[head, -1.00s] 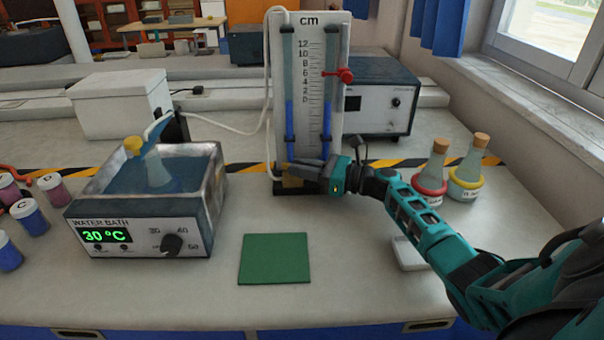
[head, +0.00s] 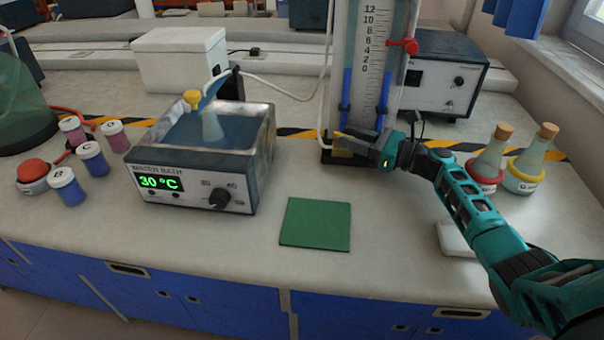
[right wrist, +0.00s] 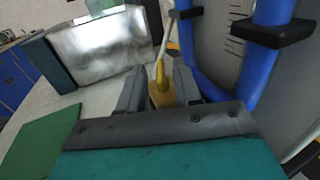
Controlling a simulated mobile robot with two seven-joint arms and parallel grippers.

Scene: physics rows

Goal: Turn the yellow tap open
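The yellow tap (right wrist: 161,84) is at the foot of the tall board marked "cm" (head: 372,65), by the lower end of its tubing. In the right wrist view the tap is between the two dark fingers of my right gripper (right wrist: 160,90). The gripper also shows in the head view (head: 345,142), reaching in from the right, low at the board's base. The fingers stand on either side of the tap. I cannot tell whether they press on it. In the head view the fingers largely hide the tap. My left gripper is not in view.
A green mat (head: 316,224) lies in front. Two corked flasks (head: 488,165) (head: 530,165) stand near my right forearm.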

